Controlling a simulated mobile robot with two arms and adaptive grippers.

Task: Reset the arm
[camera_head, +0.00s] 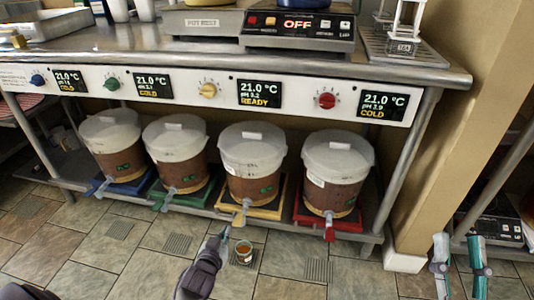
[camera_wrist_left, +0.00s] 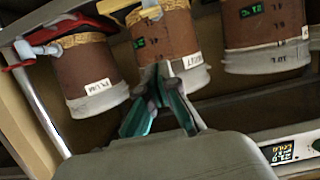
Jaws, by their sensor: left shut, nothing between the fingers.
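My left gripper (camera_head: 225,234) is in front of the yellow-tap bucket (camera_head: 252,160), near its tap. Its fingers are shut and empty; they also show in the left wrist view (camera_wrist_left: 162,72), where the picture is upside down. My right gripper (camera_head: 458,240) is at the lower right, with its two teal fingers apart and nothing between them. A small cup of amber liquid (camera_head: 243,250) stands low in front of the yellow tap, just right of my left gripper.
Brown buckets with white lids stand on blue (camera_head: 130,187), green, yellow and red (camera_head: 345,222) bases on a low shelf. A panel (camera_head: 215,92) with knobs and displays runs above; the third display reads READY. A metal table leg (camera_head: 410,150) stands right. Tiled floor in front is mostly clear.

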